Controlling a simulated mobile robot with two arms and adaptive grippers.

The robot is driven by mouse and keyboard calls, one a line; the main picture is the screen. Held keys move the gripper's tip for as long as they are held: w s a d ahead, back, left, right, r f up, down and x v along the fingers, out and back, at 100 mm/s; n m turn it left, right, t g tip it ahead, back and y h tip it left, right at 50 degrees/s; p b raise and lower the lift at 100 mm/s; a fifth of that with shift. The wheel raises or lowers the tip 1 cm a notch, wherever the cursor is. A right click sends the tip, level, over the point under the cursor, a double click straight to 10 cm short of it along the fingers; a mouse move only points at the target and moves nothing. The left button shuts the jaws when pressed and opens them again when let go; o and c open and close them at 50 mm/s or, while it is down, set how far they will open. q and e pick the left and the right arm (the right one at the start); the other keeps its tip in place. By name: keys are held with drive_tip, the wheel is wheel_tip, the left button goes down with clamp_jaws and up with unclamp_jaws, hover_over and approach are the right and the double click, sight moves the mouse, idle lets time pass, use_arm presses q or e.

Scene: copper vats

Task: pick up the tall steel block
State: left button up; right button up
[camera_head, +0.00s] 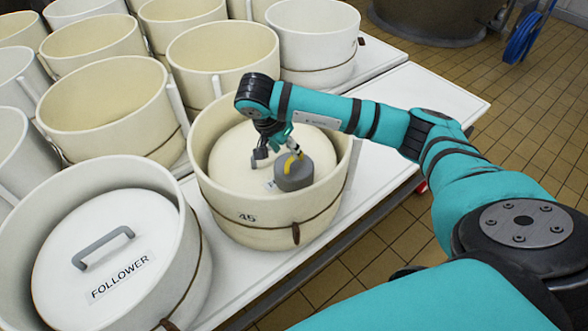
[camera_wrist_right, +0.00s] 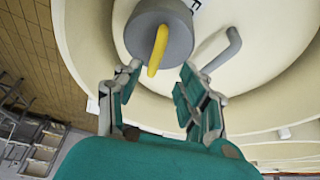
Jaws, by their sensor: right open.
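A grey steel block (camera_head: 295,175), round in shape with a yellow handle on top, sits on the white lid inside the cream vat marked 45. It is the only steel block I can make out, and its full height is hard to judge. My right gripper (camera_head: 277,155) is over the lid, close to the block. In the right wrist view the gripper (camera_wrist_right: 158,82) is open, its fingers spread to either side of the near end of the yellow handle (camera_wrist_right: 158,48). The block (camera_wrist_right: 180,30) lies just beyond the fingertips. My left gripper is not in view.
The wall of vat 45 (camera_head: 265,222) rings the block. A grey lid handle shows beside the block in the wrist view (camera_wrist_right: 222,50). A vat with a FOLLOWER lid (camera_head: 75,265) stands at front left. Several vats crowd behind. The white table (camera_head: 425,95) is bare at right.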

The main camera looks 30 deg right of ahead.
sight(294, 167)
drive_tip(key=x, duration=0.3)
drive_tip(key=p+x, duration=0.1)
drive_tip(key=x, duration=0.1)
drive_tip(key=shift+s+d, duration=0.15)
drive_tip(key=shift+s, duration=0.2)
drive_tip(key=shift+w+d+f, duration=0.1)
drive_tip(key=shift+f, duration=0.1)
drive_tip(key=shift+c, duration=0.5)
clamp_jaws()
drive_tip(key=shift+w+r, duration=0.15)
drive_tip(key=shift+r, duration=0.05)
